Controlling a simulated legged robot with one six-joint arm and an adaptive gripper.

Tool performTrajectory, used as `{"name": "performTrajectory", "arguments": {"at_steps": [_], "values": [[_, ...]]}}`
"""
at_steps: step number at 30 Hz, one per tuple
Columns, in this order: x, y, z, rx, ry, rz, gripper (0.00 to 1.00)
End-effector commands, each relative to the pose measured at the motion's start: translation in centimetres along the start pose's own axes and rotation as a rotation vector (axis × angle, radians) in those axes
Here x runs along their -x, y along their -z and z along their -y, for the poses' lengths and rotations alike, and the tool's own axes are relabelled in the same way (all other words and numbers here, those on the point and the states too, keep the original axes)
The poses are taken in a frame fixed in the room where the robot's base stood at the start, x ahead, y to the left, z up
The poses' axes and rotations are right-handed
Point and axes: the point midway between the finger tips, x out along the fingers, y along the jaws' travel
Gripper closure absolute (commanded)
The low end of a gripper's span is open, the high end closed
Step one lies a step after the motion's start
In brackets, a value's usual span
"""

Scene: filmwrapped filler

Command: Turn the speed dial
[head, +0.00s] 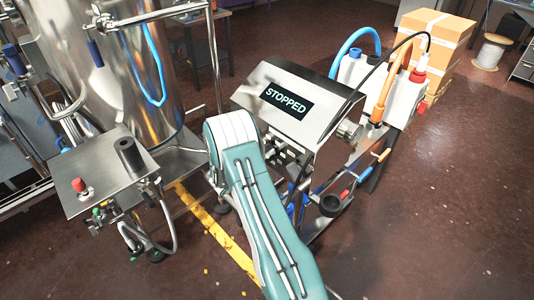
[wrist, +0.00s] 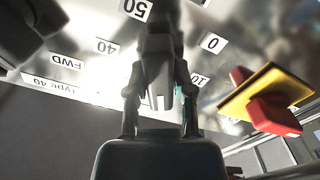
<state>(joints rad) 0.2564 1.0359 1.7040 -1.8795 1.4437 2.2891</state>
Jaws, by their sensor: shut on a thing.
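In the wrist view, my gripper (wrist: 160,62) is shut on the speed dial (wrist: 157,78), a grey knob between the two dark fingers. The fingers and shadow hide much of the dial, and I cannot tell where its pointer stands. Around it, the metal panel (wrist: 100,76) carries upside-down figures 50, 40, 10 and 0. In the head view, the display (head: 287,102) on the steel cabinet (head: 262,76) reads STOPPED. My arm hides the gripper and the dial there.
A red switch (wrist: 274,116) on a yellow plate (wrist: 262,90) sits right of my gripper. A steel box (head: 104,187) with a red button (head: 79,185) stands left of my arm. Hoses and white containers (head: 402,97) are right of the cabinet. The floor at right is open.

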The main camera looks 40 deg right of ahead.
Motion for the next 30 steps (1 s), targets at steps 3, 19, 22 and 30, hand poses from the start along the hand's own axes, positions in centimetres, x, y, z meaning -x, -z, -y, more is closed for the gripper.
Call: {"name": "performTrajectory", "arguments": {"at_steps": [3, 19, 22, 30], "values": [[0.2, -0.5, 0.2, 0.008, 0.009, 0.007, 0.42], [1.3, 0.0, 0.1, 0.002, 0.006, 0.000, 0.34], [3.1, 0.0, 0.1, 0.001, 0.007, -0.001, 0.34], [8.7, -0.1, 0.2, 0.003, 0.008, 0.000, 0.34]]}}
